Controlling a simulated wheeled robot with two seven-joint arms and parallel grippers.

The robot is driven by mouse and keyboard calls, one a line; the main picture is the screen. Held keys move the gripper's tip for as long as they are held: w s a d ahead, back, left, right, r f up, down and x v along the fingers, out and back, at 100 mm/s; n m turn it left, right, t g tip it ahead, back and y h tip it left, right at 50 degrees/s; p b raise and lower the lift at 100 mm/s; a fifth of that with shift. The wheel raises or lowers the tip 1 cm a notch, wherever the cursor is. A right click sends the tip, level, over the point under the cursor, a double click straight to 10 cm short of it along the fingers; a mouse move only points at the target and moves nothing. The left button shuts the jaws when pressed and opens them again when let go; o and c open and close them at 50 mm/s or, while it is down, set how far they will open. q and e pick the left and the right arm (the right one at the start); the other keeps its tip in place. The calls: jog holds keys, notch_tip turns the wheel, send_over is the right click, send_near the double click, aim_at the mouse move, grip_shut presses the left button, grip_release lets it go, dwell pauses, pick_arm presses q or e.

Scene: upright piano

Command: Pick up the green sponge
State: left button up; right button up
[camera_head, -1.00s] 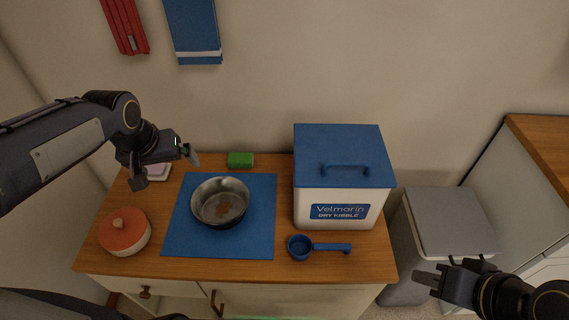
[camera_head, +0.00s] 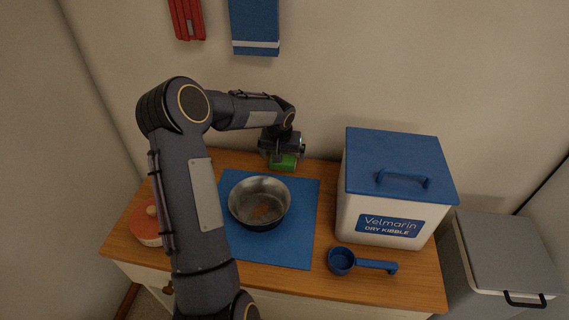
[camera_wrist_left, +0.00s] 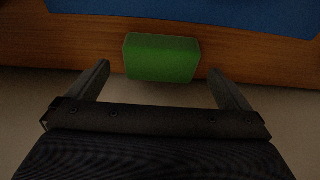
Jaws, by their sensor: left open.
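The green sponge (camera_head: 284,163) lies on the wooden counter at its back edge, behind the blue mat, partly hidden by my left gripper (camera_head: 283,153) in the head view. In the left wrist view the whole sponge (camera_wrist_left: 161,58) shows as a green block on the wood. My left gripper (camera_wrist_left: 160,82) is open there, with one finger to each side of the sponge and the sponge just ahead of and between the fingertips. The fingers do not visibly touch it. My right gripper is out of view.
A metal bowl (camera_head: 259,203) sits on the blue mat (camera_head: 290,250). A white kibble bin (camera_head: 385,216) with a blue lid and a blue scoop (camera_head: 342,261) stand to the right. A red-lidded pot (camera_head: 147,228) is partly behind my left arm. The wall is close behind the counter.

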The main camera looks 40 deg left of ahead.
pick_arm(q)
jog(key=x, duration=0.2)
jog(key=shift+f, duration=0.25)
jog(key=c, duration=1)
jog(key=shift+r, duration=0.15)
jog(key=shift+a+r, duration=0.1)
jog(key=shift+r, duration=0.15)
notch_tip(320, 180, up, 2)
jog(key=shift+r, duration=0.2)
jog(key=s+d+r, duration=1)
